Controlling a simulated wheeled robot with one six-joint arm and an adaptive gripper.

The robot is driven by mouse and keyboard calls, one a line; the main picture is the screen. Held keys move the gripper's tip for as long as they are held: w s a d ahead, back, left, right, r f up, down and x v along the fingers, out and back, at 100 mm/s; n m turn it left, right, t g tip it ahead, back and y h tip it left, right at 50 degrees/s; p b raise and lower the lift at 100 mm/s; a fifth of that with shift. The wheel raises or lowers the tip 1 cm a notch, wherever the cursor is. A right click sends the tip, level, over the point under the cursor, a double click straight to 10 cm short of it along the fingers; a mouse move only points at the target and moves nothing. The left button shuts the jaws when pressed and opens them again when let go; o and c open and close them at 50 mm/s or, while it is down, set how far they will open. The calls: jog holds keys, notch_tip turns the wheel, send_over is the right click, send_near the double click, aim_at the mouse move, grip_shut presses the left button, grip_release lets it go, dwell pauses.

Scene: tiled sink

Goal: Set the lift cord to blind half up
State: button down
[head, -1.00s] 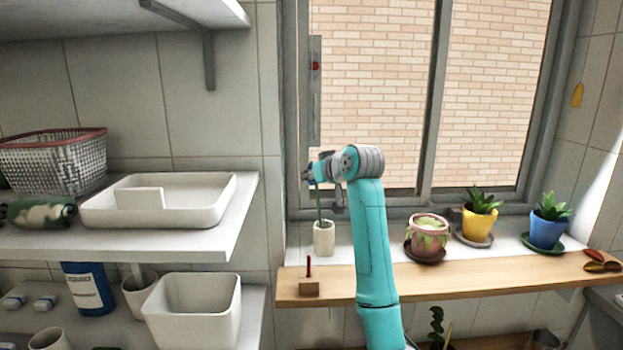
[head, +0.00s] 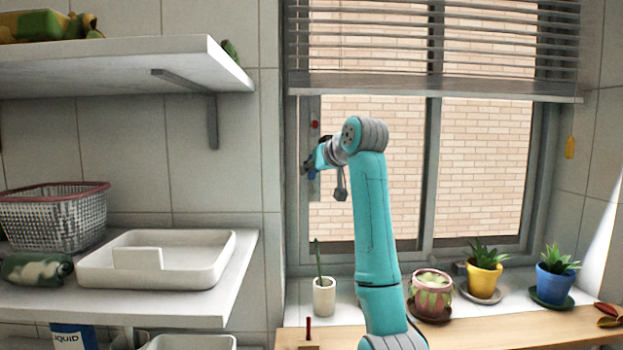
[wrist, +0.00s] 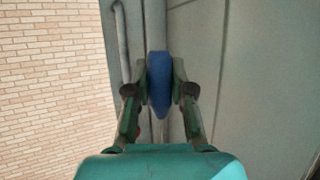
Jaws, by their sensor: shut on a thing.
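The window blind (head: 430,84) has grey slats and hangs across the top part of the window, its bottom rail level. My gripper (head: 312,170) is at the left window frame, below the blind's left end. In the wrist view my gripper (wrist: 159,95) is shut on a blue pull (wrist: 159,75), which sits upright between the two fingers. I take it for the lift cord's end; the cord itself is too thin to make out. A grey strip with a red mark (head: 315,125) is on the frame just above my gripper.
A white cup with a green stem (head: 324,296) stands on the sill below my gripper. Potted plants in pink (head: 432,295), yellow (head: 484,279) and blue pots (head: 553,287) stand to the right. Shelves (head: 120,75) are at left.

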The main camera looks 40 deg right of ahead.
jog(key=c, duration=1)
grip_release()
jog(key=v, duration=1.2)
